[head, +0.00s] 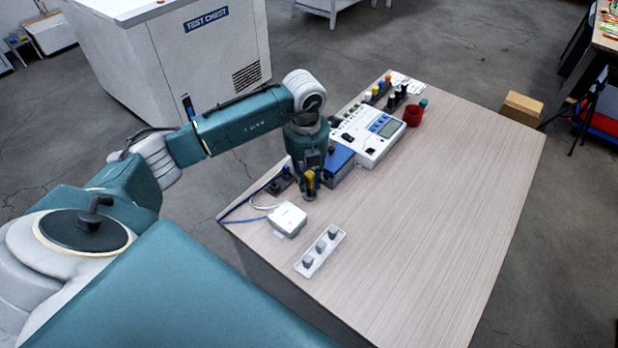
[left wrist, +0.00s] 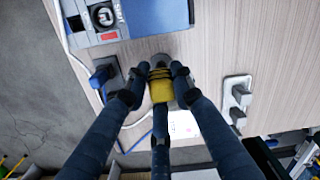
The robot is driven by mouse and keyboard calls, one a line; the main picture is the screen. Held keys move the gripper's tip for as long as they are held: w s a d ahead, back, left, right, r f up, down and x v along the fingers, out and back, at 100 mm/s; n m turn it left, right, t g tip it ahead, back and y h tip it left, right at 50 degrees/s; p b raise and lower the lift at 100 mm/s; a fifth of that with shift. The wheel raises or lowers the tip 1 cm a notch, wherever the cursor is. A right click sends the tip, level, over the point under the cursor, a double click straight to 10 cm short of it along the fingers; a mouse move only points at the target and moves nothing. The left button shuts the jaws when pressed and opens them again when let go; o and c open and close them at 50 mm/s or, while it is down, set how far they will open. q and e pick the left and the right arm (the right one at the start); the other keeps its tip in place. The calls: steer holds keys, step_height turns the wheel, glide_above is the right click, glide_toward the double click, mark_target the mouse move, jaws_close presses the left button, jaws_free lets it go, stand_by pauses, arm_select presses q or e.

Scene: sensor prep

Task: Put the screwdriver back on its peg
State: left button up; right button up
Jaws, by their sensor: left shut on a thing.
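My left gripper (head: 310,187) points down over the near left part of the table, just in front of a blue box. Its fingers are shut on a yellow thing (head: 310,178), which I take to be the screwdriver's handle. In the left wrist view the yellow handle (left wrist: 160,88) sits between the fingers, with a dark grey round part (left wrist: 160,62) beside it. The screwdriver's shaft is hidden, and I cannot tell whether it touches the table. I cannot make out which peg is the screwdriver's. My right gripper is not in view.
A blue box (head: 338,162) and a white meter (head: 370,138) stand behind the gripper. A small white box (head: 288,219) with cables and a white tray (head: 309,264) with grey pieces are in front. A red cup (head: 413,115) is farther back. The table's right side (head: 450,210) is clear.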

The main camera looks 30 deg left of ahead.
arm_select(q)
steer(key=shift+f, duration=0.1)
stand_by(0.3)
steer(key=o, duration=1.3)
steer(key=shift+r+p, duration=2.25)
steer(key=shift+r, duration=1.35)
steer(key=shift+f, duration=0.1)
